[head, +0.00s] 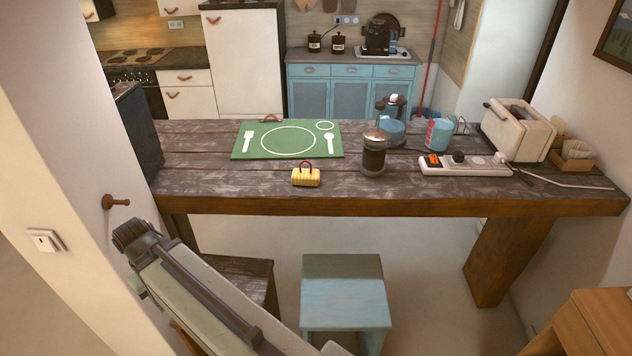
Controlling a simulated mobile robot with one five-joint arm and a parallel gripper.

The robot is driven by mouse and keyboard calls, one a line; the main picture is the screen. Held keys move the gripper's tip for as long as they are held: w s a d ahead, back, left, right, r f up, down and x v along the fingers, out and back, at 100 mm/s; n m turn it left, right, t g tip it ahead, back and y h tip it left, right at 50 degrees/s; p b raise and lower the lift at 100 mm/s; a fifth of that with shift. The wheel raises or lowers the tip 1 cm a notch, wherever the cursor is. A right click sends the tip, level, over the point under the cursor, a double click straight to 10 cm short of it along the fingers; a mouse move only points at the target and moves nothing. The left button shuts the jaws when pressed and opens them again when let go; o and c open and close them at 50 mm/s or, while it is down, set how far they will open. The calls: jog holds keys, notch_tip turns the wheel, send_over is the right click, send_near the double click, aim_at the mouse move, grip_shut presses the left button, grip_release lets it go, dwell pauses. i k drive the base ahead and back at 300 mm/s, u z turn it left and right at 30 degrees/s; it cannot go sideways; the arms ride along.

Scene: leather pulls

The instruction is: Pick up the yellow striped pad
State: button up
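The yellow striped pad (306,177) lies near the front edge of the dark wooden table (220,184), about the middle of its length. It is a small yellow block with paler stripes and a reddish-brown loop handle standing up from its top. Nothing touches it. A grey part of my arm shows at the lower left, below and left of the table and well apart from the pad. I cannot make out any gripper fingers in the picture.
Behind the pad lies a green place mat (240,152). A blue stool (345,285) and a dark stool (250,278) stand in front.

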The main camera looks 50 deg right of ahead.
aim_at(311, 176)
jog(key=u, duration=1.15)
jog(key=k, duration=0.5)
jog(key=u, duration=0.4)
